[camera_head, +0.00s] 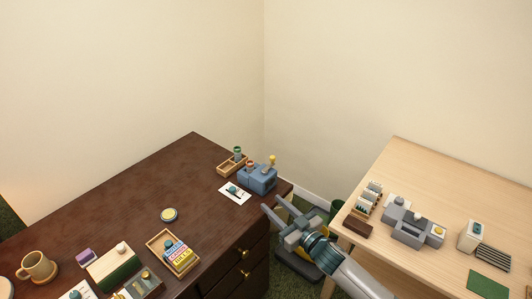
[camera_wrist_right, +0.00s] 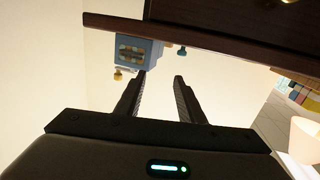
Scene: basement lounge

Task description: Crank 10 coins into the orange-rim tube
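A blue box-shaped coin machine (camera_head: 257,180) stands at the right end of the dark desk, with a yellow knob (camera_head: 272,160) raised at its right side. A small tube with an orange-looking rim (camera_head: 250,164) shows at the machine's back left; its contents are too small to tell. My right gripper (camera_head: 274,206) is open and empty, off the desk's front edge, in front of the machine and apart from it. In the right wrist view the machine (camera_wrist_right: 138,50) shows beyond the spread fingers (camera_wrist_right: 163,76), with a yellow knob (camera_wrist_right: 118,75) below it. My left gripper is out of view.
A wooden tray (camera_head: 224,171) with a green-rimmed tube (camera_head: 237,152) stands behind the machine. The desk's front edge is close to my right gripper. A pale table (camera_head: 440,180) with a grey device stands at right.

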